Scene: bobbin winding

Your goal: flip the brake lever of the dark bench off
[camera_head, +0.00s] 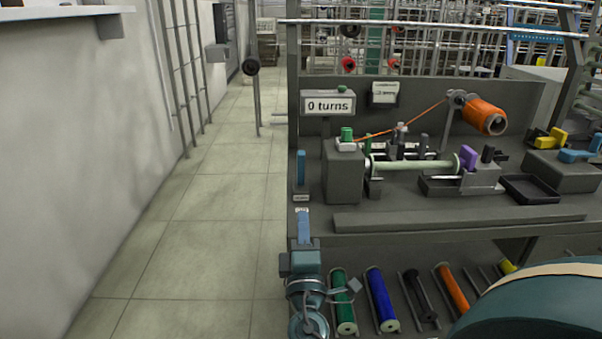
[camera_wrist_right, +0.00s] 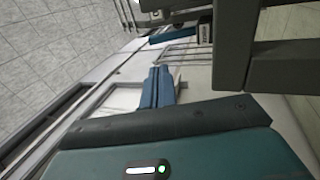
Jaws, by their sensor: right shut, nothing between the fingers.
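The dark bench (camera_head: 460,228) has a blue upright lever (camera_head: 301,168) at its left end. A small label plate (camera_head: 301,198) sits at the lever's foot; its text is too small to read. My right gripper (camera_head: 304,212) is just below and in front of the label plate at the bench's left front corner. Its blue fingers are shut together with nothing between them. In the right wrist view, the shut fingers (camera_wrist_right: 164,70) point toward the blue lever (camera_wrist_right: 168,36), with a gap between them. My left gripper is out of view.
On the bench stand a winder with a pale green shaft (camera_head: 415,165), an orange spool (camera_head: 485,117) and a "0 turns" display (camera_head: 328,106). Coloured rods, among them a blue one (camera_head: 381,299), lie on the lower shelf. The tiled floor (camera_head: 200,220) left of the bench is clear.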

